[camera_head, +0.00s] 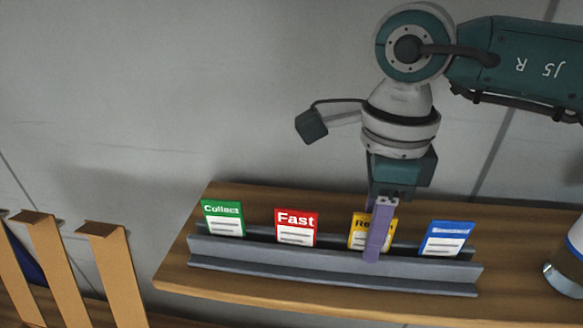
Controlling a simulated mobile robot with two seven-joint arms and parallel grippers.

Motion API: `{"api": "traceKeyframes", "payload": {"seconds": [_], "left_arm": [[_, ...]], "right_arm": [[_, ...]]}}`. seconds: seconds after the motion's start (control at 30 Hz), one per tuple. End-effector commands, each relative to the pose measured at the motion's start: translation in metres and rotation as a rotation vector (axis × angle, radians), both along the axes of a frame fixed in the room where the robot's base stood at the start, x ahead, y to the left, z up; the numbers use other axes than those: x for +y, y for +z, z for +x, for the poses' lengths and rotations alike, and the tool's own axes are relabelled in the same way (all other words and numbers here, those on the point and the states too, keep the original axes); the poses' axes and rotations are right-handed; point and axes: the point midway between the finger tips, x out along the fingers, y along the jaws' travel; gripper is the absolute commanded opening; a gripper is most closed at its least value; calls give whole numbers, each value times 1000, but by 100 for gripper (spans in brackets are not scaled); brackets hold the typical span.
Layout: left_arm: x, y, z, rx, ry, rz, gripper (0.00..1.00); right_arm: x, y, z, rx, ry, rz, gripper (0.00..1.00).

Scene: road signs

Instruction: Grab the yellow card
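The yellow card (358,231) stands upright in a grey slotted rack (330,268), between a red card and a blue card. Its lettering is partly covered, with "Re" showing. My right gripper (376,232) points down at the yellow card. One purple finger passes in front of the card's right part. The other finger is mostly hidden behind, so I cannot tell whether they are closed on the card. My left gripper is not in view.
A green "Collect" card (222,218), a red "Fast" card (296,227) and a blue card (446,239) stand in the same rack on a wooden shelf (260,293). A white and blue cylinder (570,262) is at the right edge. Wooden slats (112,262) are at left.

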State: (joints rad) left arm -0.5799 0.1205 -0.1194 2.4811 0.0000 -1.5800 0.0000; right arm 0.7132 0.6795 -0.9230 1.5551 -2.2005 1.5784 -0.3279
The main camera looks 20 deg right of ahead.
Motion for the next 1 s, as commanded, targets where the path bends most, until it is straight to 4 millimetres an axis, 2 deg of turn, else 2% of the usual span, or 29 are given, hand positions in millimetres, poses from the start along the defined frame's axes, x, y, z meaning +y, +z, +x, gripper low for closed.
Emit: {"api": "traceKeyframes", "payload": {"seconds": [0.03, 0.37, 1.0], "left_arm": [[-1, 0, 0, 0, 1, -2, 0], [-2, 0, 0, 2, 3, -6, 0], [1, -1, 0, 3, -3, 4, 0]], "right_arm": [[0, 0, 0, 0, 0, 0, 37], [0, 1, 0, 0, -1, 0, 0], [0, 1, 0, -1, -1, 1, 0]]}}
